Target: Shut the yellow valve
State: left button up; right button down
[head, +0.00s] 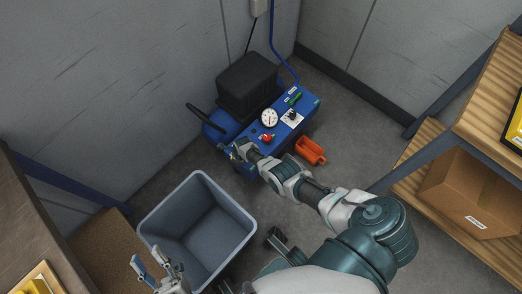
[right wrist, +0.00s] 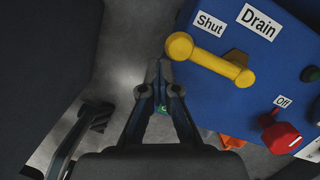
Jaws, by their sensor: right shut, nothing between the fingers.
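The yellow valve (right wrist: 212,60) is a bar with rounded ends on the blue panel (right wrist: 222,95), slanting from upper left to lower right in the right wrist view. A "Shut" label (right wrist: 210,23) is just above it and a "Drain" label (right wrist: 257,20) is above to the right. My right gripper (right wrist: 163,66) is shut and empty, left of the valve's upper-left end with a small gap in the picture. In the head view my right gripper (head: 238,152) is at the compressor's near-left corner and largely hides the valve. My left gripper (head: 152,264) is open and empty near the bin.
A red knob (right wrist: 282,138) with an "Off" label is right of the valve. The blue compressor (head: 216,130) carries a gauge (head: 269,118) and a black block (head: 247,84). A grey bin (head: 166,205), an orange container (head: 310,150) and a wooden shelf (head: 485,100) surround it.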

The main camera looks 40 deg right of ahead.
jog(key=shift+w+a+r, duration=0.2)
jog(key=shift+w+r, duration=0.25)
jog(key=shift+w, duration=0.15)
jog(key=s+v, duration=0.1)
jog(key=v, duration=1)
jog(key=shift+s+d, duration=0.15)
jog(key=shift+d, duration=0.1)
jog(key=shift+s+f, duration=0.1)
